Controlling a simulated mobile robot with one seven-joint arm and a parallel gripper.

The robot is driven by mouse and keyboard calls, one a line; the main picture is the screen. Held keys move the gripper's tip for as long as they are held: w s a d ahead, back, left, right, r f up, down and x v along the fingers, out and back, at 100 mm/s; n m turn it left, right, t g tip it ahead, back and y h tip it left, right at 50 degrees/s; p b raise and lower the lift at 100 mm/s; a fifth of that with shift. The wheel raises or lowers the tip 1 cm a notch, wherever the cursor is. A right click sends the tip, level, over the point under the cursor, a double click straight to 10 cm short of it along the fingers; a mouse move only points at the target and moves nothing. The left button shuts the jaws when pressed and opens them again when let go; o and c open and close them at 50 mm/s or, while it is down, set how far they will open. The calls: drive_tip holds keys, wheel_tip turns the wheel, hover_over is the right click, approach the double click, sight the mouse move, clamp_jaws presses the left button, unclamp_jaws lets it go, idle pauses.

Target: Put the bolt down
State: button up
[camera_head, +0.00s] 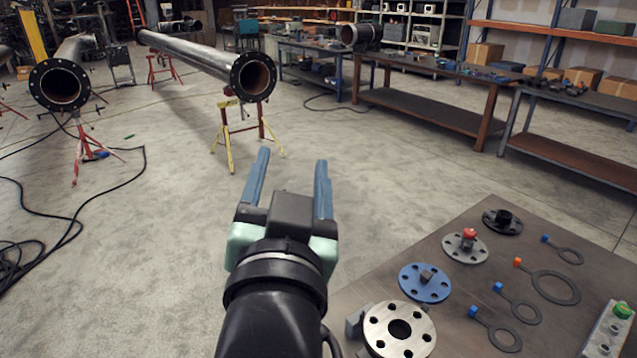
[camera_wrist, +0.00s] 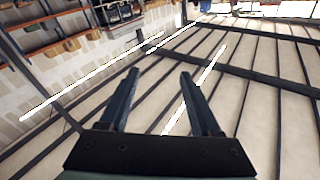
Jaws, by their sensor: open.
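My gripper (camera_head: 291,178) is open, its two blue fingers apart with nothing between them. In the head view it is raised over the concrete floor, left of the near table. In the wrist view the open fingers (camera_wrist: 160,95) point toward the ceiling and lights, and the gap is empty. I cannot make out a bolt in either view. The near table (camera_head: 450,262) holds several flanges, among them a blue flange (camera_head: 425,283), a pale steel flange (camera_head: 399,330) and a grey flange with a red knob (camera_head: 466,246).
Ring gaskets with tabs (camera_head: 556,287) and a block with a green button (camera_head: 610,330) lie on the near table's right. A long flanged pipe (camera_head: 205,58) rests on stands, with another pipe (camera_head: 60,83) at left. Cables (camera_head: 75,215) cross the left floor. Workbenches (camera_head: 430,100) stand behind.

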drive_tip(key=s+d+r+n+t, duration=0.1)
drive_tip(key=s+r+t, duration=0.3)
drive_tip(key=r, duration=0.6)
drive_tip(key=s+d+r+n+t, duration=0.2)
drive_tip(key=s+r+t, duration=0.2)
drive_tip(key=r, duration=0.6)
drive_tip(key=shift+s+r, duration=0.15)
drive_tip(key=shift+s, duration=1.1)
